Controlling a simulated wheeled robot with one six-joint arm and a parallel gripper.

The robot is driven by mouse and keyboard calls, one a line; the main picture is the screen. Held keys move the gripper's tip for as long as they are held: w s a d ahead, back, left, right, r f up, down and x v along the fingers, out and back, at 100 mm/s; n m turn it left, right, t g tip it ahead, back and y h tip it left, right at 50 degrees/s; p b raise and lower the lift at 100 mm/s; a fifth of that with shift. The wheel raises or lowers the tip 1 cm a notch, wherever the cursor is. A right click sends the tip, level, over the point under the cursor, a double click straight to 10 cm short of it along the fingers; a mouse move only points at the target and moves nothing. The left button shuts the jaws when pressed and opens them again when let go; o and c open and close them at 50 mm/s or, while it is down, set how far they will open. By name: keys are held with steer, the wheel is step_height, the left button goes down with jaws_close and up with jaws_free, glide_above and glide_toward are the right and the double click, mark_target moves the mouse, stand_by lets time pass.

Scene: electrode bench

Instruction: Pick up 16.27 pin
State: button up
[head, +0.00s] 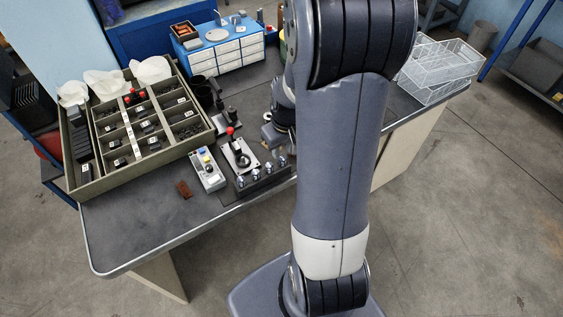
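A dark block (264,182) at the front edge of the bench holds a row of several short metallic pins (255,174). Any size marks are too small to read, so I cannot tell which one is the 16.27 pin. My gripper (277,150) is just behind the right end of this block, pointing down. My own arm hides part of it. Its fingers are too small and covered to show whether they are open or shut, or whether they touch a pin.
A red-knobbed lever fixture (239,156) and a grey control box (208,172) stand left of the block. A divided tray (75,178) fills the left side. A blue drawer unit (222,60) stands behind; wire baskets (436,70) are at right. The front-left bench top is mostly clear.

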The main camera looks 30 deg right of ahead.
mark_target(283, 158)
steer(key=shift+w+d+f, duration=0.1)
steer(key=shift+w+f, duration=0.05)
steer(key=shift+f, duration=1.15)
steer(key=shift+w+d+f, duration=0.1)
steer(key=shift+f, duration=1.15)
jaws_close()
